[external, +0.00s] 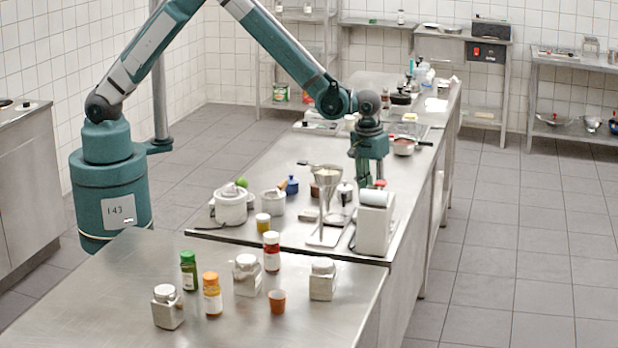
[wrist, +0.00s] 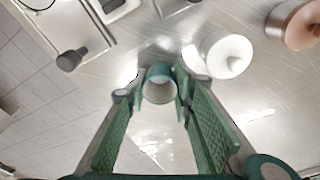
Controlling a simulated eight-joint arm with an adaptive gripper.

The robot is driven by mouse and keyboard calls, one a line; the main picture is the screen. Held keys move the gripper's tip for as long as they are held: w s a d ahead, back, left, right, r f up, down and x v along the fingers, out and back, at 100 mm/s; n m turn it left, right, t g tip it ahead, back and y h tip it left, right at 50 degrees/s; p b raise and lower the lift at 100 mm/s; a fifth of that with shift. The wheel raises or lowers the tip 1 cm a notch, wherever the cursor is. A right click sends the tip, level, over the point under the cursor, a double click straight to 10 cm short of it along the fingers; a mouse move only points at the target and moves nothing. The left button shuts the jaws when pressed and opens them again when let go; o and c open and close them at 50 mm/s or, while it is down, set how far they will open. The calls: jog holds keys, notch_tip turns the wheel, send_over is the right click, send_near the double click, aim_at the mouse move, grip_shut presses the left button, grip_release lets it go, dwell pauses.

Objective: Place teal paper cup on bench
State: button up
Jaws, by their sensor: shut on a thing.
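The teal paper cup (wrist: 158,76) is between the fingertips of my gripper (wrist: 158,92) in the wrist view, with its pale inside showing. My gripper is shut on it. In the external view my gripper (external: 369,172) points down over the long steel bench (external: 285,160), behind a white box-shaped device. I cannot make out the cup against my teal fingers there. The bench top (wrist: 165,140) shows bare below the cup in the wrist view. I cannot tell whether the cup touches it.
A white round lidded pot (wrist: 228,56) is close right of the cup in the wrist view. A pan (wrist: 292,18) is at the upper right and a black-knobbed thing (wrist: 70,60) at the left. The white device (external: 375,222) and a metal funnel stand (external: 328,205) are near my gripper.

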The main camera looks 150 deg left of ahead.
jog(key=shift+f, duration=0.1)
jog(key=o, duration=0.9)
jog(key=r, duration=0.4)
jog(key=d+r, duration=0.1)
jog(key=r, duration=0.7)
jog(key=shift+w+d+r, duration=0.1)
jog(key=shift+w+d, duration=0.05)
jog(key=shift+w, duration=0.05)
dwell(0.6)
